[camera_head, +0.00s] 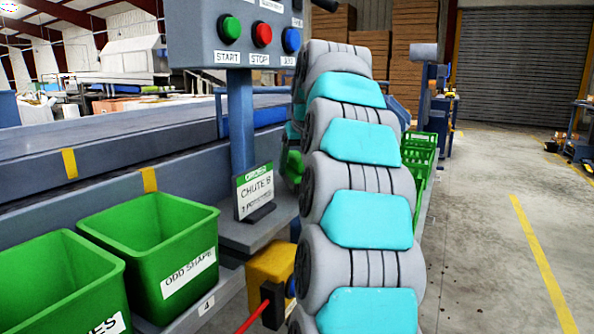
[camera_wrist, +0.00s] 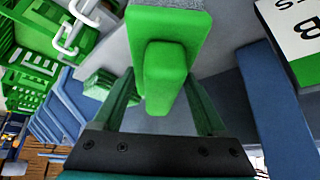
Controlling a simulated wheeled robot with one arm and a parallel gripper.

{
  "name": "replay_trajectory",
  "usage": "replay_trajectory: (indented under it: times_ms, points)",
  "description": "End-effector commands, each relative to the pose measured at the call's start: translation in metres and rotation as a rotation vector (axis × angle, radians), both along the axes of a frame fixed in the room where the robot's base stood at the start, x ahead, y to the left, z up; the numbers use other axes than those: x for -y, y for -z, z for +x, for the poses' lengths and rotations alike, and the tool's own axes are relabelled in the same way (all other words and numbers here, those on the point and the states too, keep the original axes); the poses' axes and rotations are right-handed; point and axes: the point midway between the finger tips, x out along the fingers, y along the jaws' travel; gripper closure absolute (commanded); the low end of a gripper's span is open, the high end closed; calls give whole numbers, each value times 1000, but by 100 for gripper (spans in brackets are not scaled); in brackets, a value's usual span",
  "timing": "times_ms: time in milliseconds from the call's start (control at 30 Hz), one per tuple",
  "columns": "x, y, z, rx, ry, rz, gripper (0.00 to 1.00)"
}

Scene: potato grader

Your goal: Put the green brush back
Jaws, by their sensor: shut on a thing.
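The green brush (camera_wrist: 168,72) fills the upper middle of the wrist view, with a blocky green body and a wider green part behind it. My gripper (camera_wrist: 163,82) is shut on it, with one dark green finger on each side. In the head view my arm's grey and turquoise links hide most of the gripper. A bit of green (camera_head: 292,166) shows at the arm's left edge, too covered to tell whether it is brush or finger.
A CHUTE B sign (camera_head: 256,192) stands left of my arm, under the button box (camera_head: 236,39) on its blue post (camera_head: 241,120). Green bins, one marked ODD SHAPE (camera_head: 160,235), stand at lower left. More green crates (camera_head: 418,152) are behind the arm. The floor at right is open.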

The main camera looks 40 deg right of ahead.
Motion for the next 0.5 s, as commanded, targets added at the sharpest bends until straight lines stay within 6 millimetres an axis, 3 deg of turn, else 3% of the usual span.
replay_trajectory:
  times_ms: [500]
  points:
    - [0, 13, 0, 3, 0, -1, 86]
